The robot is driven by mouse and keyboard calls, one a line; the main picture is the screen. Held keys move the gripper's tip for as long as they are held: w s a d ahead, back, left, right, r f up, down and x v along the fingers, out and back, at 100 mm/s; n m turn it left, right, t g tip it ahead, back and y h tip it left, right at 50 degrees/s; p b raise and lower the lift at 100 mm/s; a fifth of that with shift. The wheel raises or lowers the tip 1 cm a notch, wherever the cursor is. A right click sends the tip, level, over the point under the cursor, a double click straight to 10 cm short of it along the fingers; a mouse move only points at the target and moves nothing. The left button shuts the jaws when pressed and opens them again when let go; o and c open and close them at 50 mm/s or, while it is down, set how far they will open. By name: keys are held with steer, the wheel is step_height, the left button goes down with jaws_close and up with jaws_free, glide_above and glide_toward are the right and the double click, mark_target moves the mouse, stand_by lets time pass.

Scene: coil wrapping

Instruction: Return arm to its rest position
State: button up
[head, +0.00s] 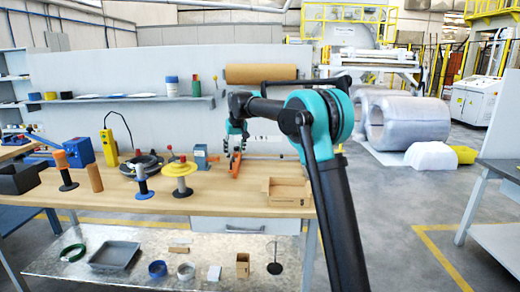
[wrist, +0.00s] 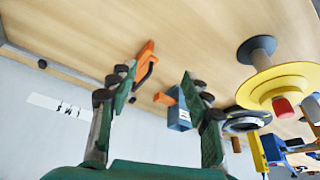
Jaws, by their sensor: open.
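My gripper (head: 236,136) hangs over the back part of the wooden bench (head: 225,199), in front of the grey back panel. In the wrist view my gripper (wrist: 155,92) is open, with its two green-padded fingers apart and nothing between them. An orange-handled tool (head: 236,164) lies on the bench just below the fingers. It also shows beyond the left finger in the wrist view (wrist: 146,62). My arm reaches in from the lower right of the head view, bent at a teal joint.
A small blue-grey vise (head: 201,156) stands left of my gripper. A yellow spool (head: 180,169) and a dark reel (head: 143,166) stand further left. A shelf (head: 120,101) and brown roll (head: 261,74) are behind.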

steer(key=s+d+f+m, duration=0.1)
steer(key=s+d+f, duration=0.3)
steer(key=s+d, duration=0.6)
steer(key=s+d+f+m, duration=0.1)
steer(key=s+d+f, duration=0.3)
steer(key=s+d, duration=0.55)
steer(key=s+d+f, duration=0.3)
steer(key=s+f, duration=0.2)
steer(key=s, duration=0.4)
steer(key=s+d+f+m+h, duration=0.1)
steer(key=s+d+f, duration=0.3)
steer(key=s, duration=0.5)
steer(key=s+d+f+m, duration=0.1)
steer(key=s+d+f, duration=0.2)
steer(key=s+f, duration=0.3)
steer(key=s, duration=0.3)
steer(key=shift+d+h, duration=0.3)
steer(key=shift+d, duration=0.1)
